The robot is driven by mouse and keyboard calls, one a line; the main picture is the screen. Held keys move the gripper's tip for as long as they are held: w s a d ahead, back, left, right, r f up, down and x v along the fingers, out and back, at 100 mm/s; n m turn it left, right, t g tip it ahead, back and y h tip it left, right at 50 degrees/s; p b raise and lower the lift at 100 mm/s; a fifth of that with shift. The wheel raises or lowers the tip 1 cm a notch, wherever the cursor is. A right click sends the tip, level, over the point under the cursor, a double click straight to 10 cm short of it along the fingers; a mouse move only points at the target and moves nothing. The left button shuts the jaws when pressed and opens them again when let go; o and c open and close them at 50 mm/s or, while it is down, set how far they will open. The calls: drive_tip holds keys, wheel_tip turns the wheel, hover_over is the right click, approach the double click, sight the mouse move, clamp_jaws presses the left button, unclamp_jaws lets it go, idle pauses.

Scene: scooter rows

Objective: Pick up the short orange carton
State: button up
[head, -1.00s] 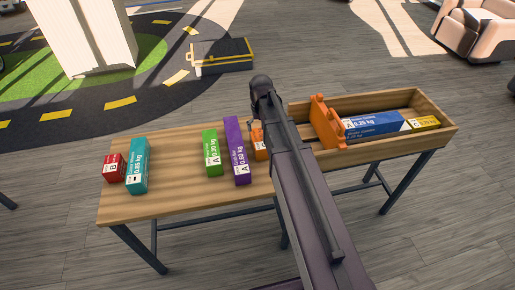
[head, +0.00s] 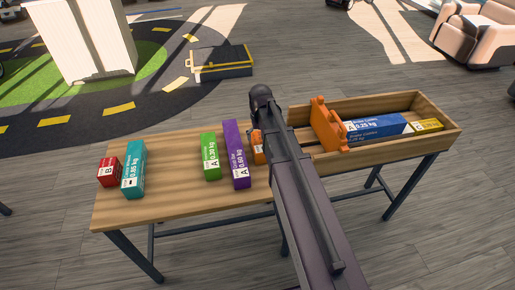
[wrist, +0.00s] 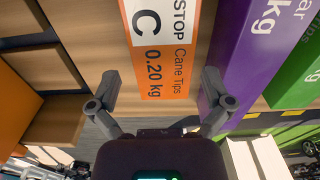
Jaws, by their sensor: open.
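The short orange carton (head: 257,148) stands on the wooden table, mostly hidden behind my arm in the head view. In the wrist view the orange carton (wrist: 159,55) shows its label reading "STOP C Cane Tips 0.20 kg". My gripper (wrist: 159,98) is open in the wrist view, with one finger on each side of the carton's near end. No grip on it shows. In the head view the fingers are hidden behind my arm.
A purple carton (head: 236,155) stands close on the left, then a green carton (head: 210,157), a teal carton (head: 133,170) and a red carton (head: 109,171).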

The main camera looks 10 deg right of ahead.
sight(259, 141)
drive_tip(key=shift+a+f+b, duration=0.15)
drive_tip(key=shift+f+b, duration=2.35)
drive_tip(key=shift+f, duration=0.1)
drive_tip(key=c, duration=1)
